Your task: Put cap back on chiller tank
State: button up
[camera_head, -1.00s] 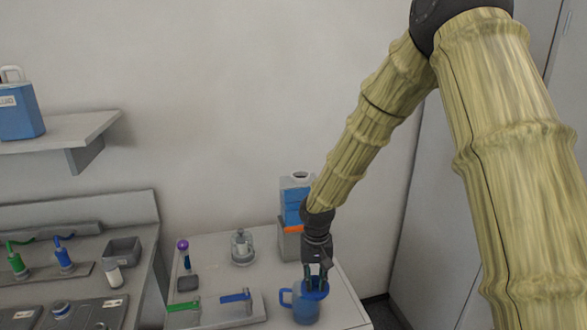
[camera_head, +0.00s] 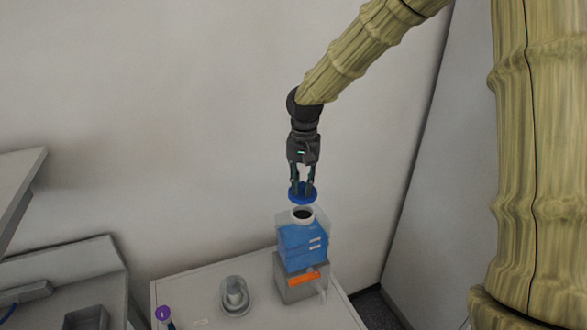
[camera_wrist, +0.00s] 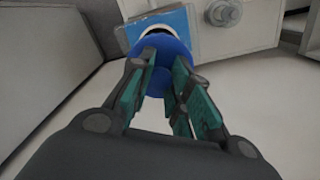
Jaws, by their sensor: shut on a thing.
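My gripper (camera_head: 302,182) is shut on a round blue cap (camera_head: 302,198) and holds it flat, just above the chiller tank. The tank (camera_head: 302,240) is a translucent box with blue liquid and a white neck (camera_head: 302,213) whose dark mouth is open. A small gap shows between cap and neck in the head view. In the wrist view the blue cap (camera_wrist: 158,78) sits between the green finger pads and covers part of the white neck (camera_wrist: 163,30); the tank's blue top (camera_wrist: 130,31) shows behind it.
The tank stands on a grey unit with an orange strip (camera_head: 303,279) at the back right of the table (camera_head: 195,284). A glass vessel on a round base (camera_head: 235,296) stands to its left. A purple-topped item (camera_head: 163,314) is at the lower left. The wall is close behind.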

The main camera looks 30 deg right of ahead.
aim_at(304, 194)
jog(key=shift+s+r, duration=0.15)
jog(key=shift+s, duration=0.95)
jog(key=w+f, duration=0.2)
jog(key=shift+a+f, duration=0.15)
jog(key=shift+f, duration=0.4)
jog(key=shift+s+f, duration=0.25)
jog(key=shift+s, duration=0.3)
jog(key=shift+s+f, duration=0.1)
jog(key=shift+f, duration=0.1)
jog(key=shift+w+f+b, duration=0.2)
jog(key=shift+f, duration=0.25)
jog(key=shift+w+f+b, duration=0.2)
jog(key=shift+f, duration=0.25)
jog(key=shift+s, duration=0.25)
jog(key=shift+w+f, duration=0.1)
jog(key=shift+w, duration=0.05)
